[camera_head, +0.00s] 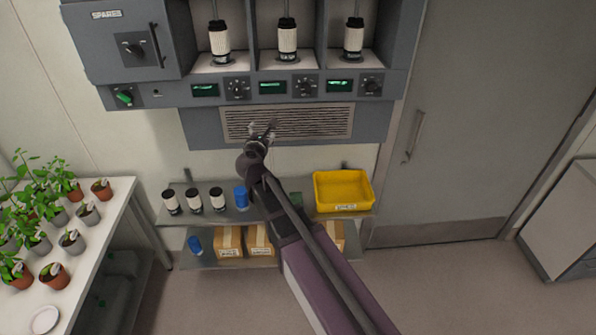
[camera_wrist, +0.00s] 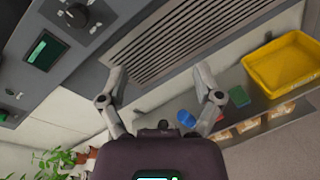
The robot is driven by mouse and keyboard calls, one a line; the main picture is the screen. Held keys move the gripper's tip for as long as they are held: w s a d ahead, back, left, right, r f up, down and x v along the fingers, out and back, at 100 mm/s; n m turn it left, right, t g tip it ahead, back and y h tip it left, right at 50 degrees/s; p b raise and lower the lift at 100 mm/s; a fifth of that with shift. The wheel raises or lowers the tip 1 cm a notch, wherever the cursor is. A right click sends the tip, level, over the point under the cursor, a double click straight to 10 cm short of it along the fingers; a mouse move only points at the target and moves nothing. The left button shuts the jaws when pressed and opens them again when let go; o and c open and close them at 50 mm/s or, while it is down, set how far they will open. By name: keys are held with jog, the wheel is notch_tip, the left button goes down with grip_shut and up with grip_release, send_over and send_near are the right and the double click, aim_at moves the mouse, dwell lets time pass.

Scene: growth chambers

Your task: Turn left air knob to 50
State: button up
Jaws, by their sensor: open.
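The left air knob (camera_head: 237,87) is a dark round dial with pale markings on the grey control panel, just right of the left green display (camera_head: 205,90). A dark knob beside a green display, seemingly the same one, shows at the top left of the wrist view (camera_wrist: 78,14). My gripper (camera_head: 262,131) is in front of the vent grille, below the knob row in the picture. In the wrist view my gripper (camera_wrist: 160,72) has its fingers spread wide with nothing between them. It is apart from the knob. The display digits are too small to read.
Other knobs sit at the middle (camera_head: 305,86) and right (camera_head: 371,84), and a green knob (camera_head: 124,97) at far left. Below are a shelf with bottles and a yellow bin (camera_head: 342,190). A plant bench (camera_head: 120,200) stands at left, a grey door (camera_head: 470,120) at right.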

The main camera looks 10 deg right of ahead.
jog(key=s+d+f+m+g+h+b, duration=0.3)
jog(key=d+f+m+b, duration=0.3)
jog(key=d+f+m, duration=0.3)
jog(key=shift+s+d+f+g, duration=0.4)
jog(key=shift+d+f+g, duration=0.4)
jog(key=shift+f, duration=0.75)
jog(key=shift+d, duration=0.1)
jog(key=s+d+f+m+g+y+b, duration=0.1)
jog(key=s+d+f+m+g+b, duration=0.75)
jog(key=f, duration=0.65)
jog(key=s+f+m+g+y+b, duration=0.1)
jog(key=s+f+m+y, duration=0.1)
jog(key=s+m, duration=0.3)
jog(key=s+f+m+g+y+b, duration=0.2)
jog(key=s+f+m, duration=0.3)
jog(key=s, duration=0.4)
jog(key=shift+d+f+y, duration=0.15)
jog(key=shift+f+y, duration=0.1)
jog(key=shift+y, duration=0.25)
jog(key=shift+w+g, duration=0.1)
jog(key=shift+g, duration=0.15)
